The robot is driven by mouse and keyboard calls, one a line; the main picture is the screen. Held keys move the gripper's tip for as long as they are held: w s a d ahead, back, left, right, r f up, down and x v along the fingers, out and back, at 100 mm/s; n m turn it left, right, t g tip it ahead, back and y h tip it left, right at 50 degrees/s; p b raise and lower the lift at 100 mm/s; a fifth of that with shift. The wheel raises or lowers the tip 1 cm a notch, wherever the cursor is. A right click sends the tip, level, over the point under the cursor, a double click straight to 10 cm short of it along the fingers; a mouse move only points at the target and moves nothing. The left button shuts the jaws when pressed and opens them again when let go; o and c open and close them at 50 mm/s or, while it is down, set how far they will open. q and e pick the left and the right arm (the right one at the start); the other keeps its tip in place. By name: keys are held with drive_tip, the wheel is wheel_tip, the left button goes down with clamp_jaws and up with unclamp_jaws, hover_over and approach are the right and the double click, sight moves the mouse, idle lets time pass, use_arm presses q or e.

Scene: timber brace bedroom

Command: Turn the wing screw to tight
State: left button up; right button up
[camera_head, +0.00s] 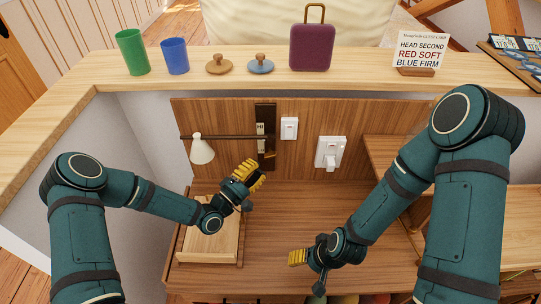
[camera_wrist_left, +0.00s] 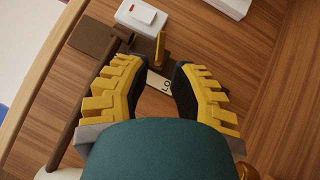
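A dark upright bracket plate (camera_head: 265,118) is fixed to the wooden back panel and carries the lamp's brown rod. In the left wrist view, a thin brass piece (camera_wrist_left: 160,48), which looks like the wing screw, stands up just beyond the fingertips, above a pale plate marked "LO" (camera_wrist_left: 160,84). In the head view the screw is too small to make out surely. My left gripper (camera_head: 250,172) is below and in front of the bracket. In the left wrist view it (camera_wrist_left: 157,72) is open and empty. My right gripper (camera_head: 297,257) is over the desk; its finger gap is unclear.
A white lamp shade (camera_head: 201,150) hangs from the rod. A small switch (camera_head: 289,128) and a larger white switch (camera_head: 331,153) are right of the bracket. A wooden box (camera_head: 208,244) lies under my left arm. The shelf (camera_head: 275,82) above holds cups, a purple case and a sign.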

sight(270, 154)
use_arm(q)
drive_tip(key=x, duration=0.6)
drive_tip(key=shift+w+d, duration=0.2)
drive_tip(key=shift+r, duration=0.1)
clamp_jaws()
